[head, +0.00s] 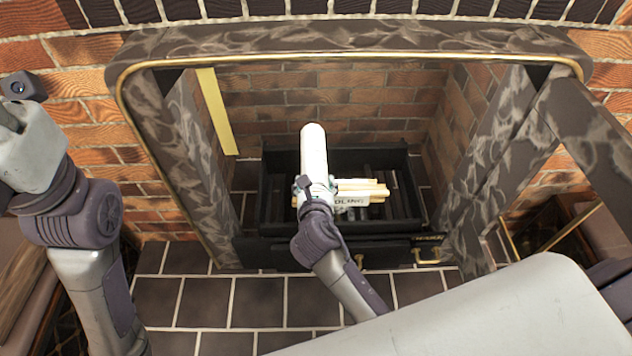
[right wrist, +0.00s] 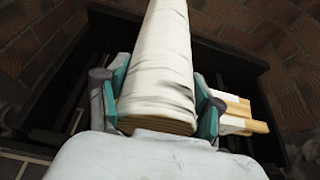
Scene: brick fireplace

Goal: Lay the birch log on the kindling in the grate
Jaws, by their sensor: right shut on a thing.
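The birch log (head: 314,150) is white and points away from me into the fireplace, over the grate. My right gripper (head: 317,189) is shut on its near end. In the right wrist view the log (right wrist: 162,60) runs up from between the two fingers (right wrist: 160,100). The grate (head: 412,200) is a black open-topped frame with bars. The kindling (head: 362,190), pale sticks with a white label, lies in it to the right of the log; it also shows in the right wrist view (right wrist: 240,122). I cannot tell whether log and kindling touch. My left gripper is out of view.
A dark stone surround with a gold trim (head: 350,52) frames the brick firebox. A yellow strip (head: 217,112) stands at its left inner wall. A brass handle (head: 428,257) sticks out at the front right of the grate. Dark floor tiles (head: 255,300) in front look clear.

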